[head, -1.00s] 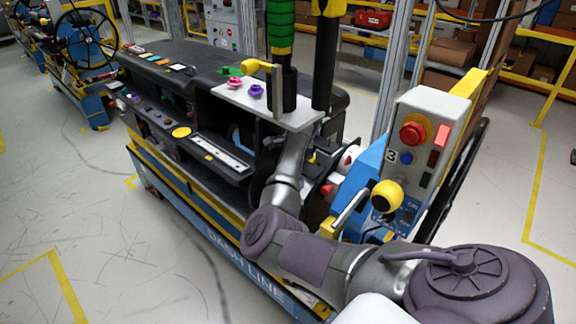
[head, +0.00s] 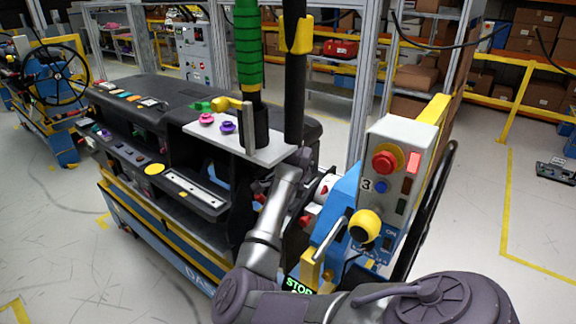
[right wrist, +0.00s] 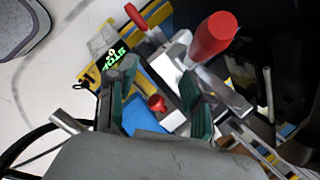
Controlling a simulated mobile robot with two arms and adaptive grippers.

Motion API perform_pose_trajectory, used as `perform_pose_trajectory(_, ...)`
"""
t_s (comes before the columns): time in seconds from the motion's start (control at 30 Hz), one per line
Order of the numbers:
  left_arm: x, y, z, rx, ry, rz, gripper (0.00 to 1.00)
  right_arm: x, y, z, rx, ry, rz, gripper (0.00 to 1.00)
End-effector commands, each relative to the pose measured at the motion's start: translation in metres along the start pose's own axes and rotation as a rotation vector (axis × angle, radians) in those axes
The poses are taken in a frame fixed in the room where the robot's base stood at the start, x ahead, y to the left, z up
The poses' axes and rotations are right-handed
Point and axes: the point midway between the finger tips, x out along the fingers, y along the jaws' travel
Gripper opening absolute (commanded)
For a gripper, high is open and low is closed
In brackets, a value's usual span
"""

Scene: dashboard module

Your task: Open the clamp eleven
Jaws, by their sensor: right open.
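In the right wrist view a clamp with a thick red grip (right wrist: 213,36) on a metal lever stands just beyond my right gripper (right wrist: 160,76). A smaller red knob (right wrist: 157,103) shows between its fingers, and another red handle (right wrist: 136,14) lies farther off. I cannot read a number eleven on any of them. My right gripper is open, its dark green fingers apart with nothing clearly held. In the head view red-and-white parts (head: 325,188) show beside my right arm, whose gripper is hidden there. My left gripper is not in view.
A control box (head: 398,170) with a red button stands right of my arm, above a yellow ball knob (head: 365,226). The black dashboard module (head: 190,128) is to the left, with a white plate (head: 208,130) on it. A green STOP sign (head: 298,286) shows low down.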

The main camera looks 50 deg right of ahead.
Motion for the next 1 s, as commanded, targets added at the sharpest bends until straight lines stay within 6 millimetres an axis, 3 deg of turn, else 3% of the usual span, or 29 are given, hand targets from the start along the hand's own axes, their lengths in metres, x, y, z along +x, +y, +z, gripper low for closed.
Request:
perform_pose_trajectory(0.1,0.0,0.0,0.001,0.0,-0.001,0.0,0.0,-0.008,0.019,-0.013,0.002,0.0,-0.002,0.51)
perform_pose_trajectory(0.3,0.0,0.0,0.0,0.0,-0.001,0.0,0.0,-0.017,0.038,-0.027,0.0,-0.001,-0.003,0.51)
perform_pose_trajectory(0.67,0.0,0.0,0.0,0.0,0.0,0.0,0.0,-0.019,0.043,-0.03,-0.002,-0.002,-0.002,0.51)
perform_pose_trajectory(0.87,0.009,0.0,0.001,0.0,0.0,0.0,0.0,-0.01,0.042,-0.039,-0.111,0.094,-0.015,0.21)
perform_pose_trajectory(1.0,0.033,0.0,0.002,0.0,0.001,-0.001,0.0,0.005,0.036,-0.058,-0.505,0.428,-0.03,0.0)
